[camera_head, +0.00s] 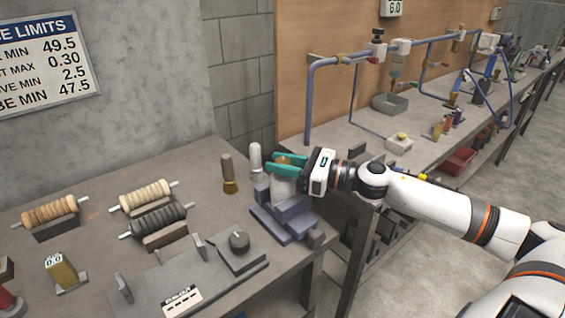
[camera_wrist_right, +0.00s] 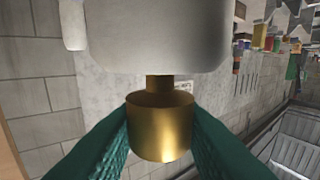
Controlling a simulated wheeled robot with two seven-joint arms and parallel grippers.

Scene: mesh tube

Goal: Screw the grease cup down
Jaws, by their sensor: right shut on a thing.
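The grease cup (camera_wrist_right: 160,127) is a brass cylinder on a narrower brass neck in the right wrist view. It shows as a small brown top in the head view (camera_head: 285,160). A pale block (camera_head: 284,186) adjoins the cup and stands at a blue-grey vise-like fixture (camera_head: 283,217); in the right wrist view this pale body (camera_wrist_right: 155,35) fills the top. My right gripper (camera_head: 287,163) has green fingers, shut on the cup from both sides (camera_wrist_right: 160,140). Whether the cup's neck is fully seated cannot be told. My left gripper is not in view.
A brown-handled tool (camera_head: 228,173) and a white bottle-like piece (camera_head: 256,159) stand close left of the fixture. Ribbed rollers (camera_head: 146,197) lie on the left of the bench. A grey device with a knob (camera_head: 240,250) sits in front. A second bench (camera_head: 430,150) with pipes runs right.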

